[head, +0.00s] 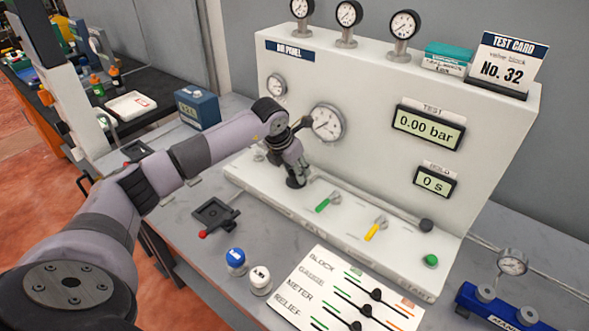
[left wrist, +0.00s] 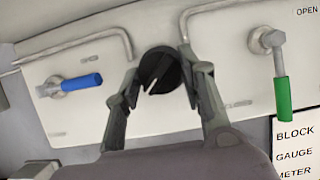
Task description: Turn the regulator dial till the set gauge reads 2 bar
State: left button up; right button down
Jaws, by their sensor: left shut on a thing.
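The regulator dial, a round black knob, shows in the left wrist view (left wrist: 160,68) between my fingers, on the white base of the air panel (head: 470,130). In the head view my left gripper (head: 295,180) points down at the dial, which it mostly hides. My left gripper (left wrist: 158,82) is shut on the dial, one finger on each side. Two round gauges sit on the panel face: a larger one (head: 327,122) just behind my gripper and a smaller one (head: 276,85) to its left. Their labels and exact readings are too small to tell. My right gripper is not in view.
Blue (left wrist: 82,82) and green (left wrist: 282,95) lever handles flank the dial in the left wrist view. A yellow lever (head: 376,229) and a green button (head: 430,261) are farther right. The test display (head: 428,127) reads 0.00 bar. A label board (head: 345,290) lies in front.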

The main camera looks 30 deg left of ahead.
pick_arm(q)
jog(key=shift+a+f+m+h+b, duration=0.15)
jog(key=shift+m+h+b, duration=0.25)
jog(key=shift+m+b, duration=0.7)
jog(key=m+h+b, duration=0.1)
jog(key=m, duration=0.1)
jog(key=shift+w+m+g+b, duration=0.1)
jog(key=shift+m+g+b, duration=0.2)
jog(key=shift+m+b, duration=0.1)
jog(key=m+g+h+b, duration=0.1)
jog(key=m, duration=0.2)
jog(key=shift+w+a+m, duration=0.1)
jog(key=shift+m, duration=0.2)
jog(key=shift+w+a+m+g+h+b, duration=0.1)
jog(key=shift+m+g+h+b, duration=0.25)
jog(key=shift+m, duration=0.75)
jog(key=shift+m+g+h+b, duration=0.25)
jog(key=shift+m+g+b, duration=0.15)
jog(key=shift+m, duration=0.7)
jog(key=shift+r, duration=0.2)
jog(key=o, duration=1.1)
jog(key=shift+o, duration=0.2)
